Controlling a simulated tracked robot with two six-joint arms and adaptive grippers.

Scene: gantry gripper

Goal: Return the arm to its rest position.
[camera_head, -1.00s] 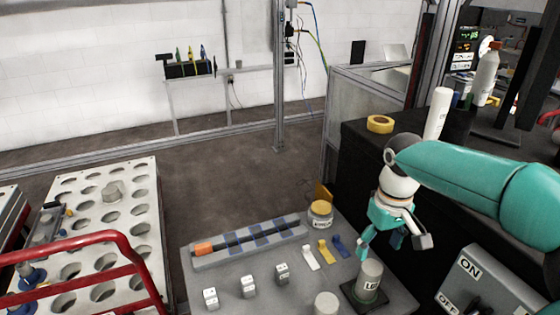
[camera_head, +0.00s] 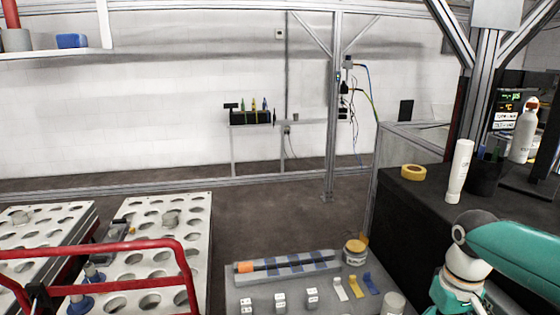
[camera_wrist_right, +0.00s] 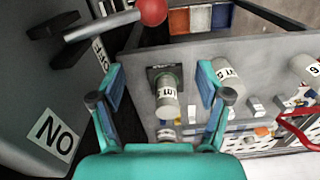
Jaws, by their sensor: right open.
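My right arm (camera_head: 520,255) comes in from the right in the head view, over the right end of the bench; its gripper is cut off by the bottom edge. In the right wrist view my right gripper (camera_wrist_right: 161,72) is open with two teal fingers spread wide and nothing held. A grey labelled cylinder (camera_wrist_right: 167,100) on a dark square base shows between the fingers, below them and apart. A second grey labelled cylinder (camera_wrist_right: 228,72) shows beside the right finger. My left arm and gripper are not in view.
The grey bench (camera_head: 240,300) holds small white blocks (camera_head: 280,300), coloured tags (camera_head: 356,287) and a yellow-lidded jar (camera_head: 355,252). A red rail (camera_head: 150,243) and perforated racks (camera_head: 195,235) stand left. A black counter (camera_head: 425,205) with yellow tape (camera_head: 413,172) and a white bottle (camera_head: 460,170) is right.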

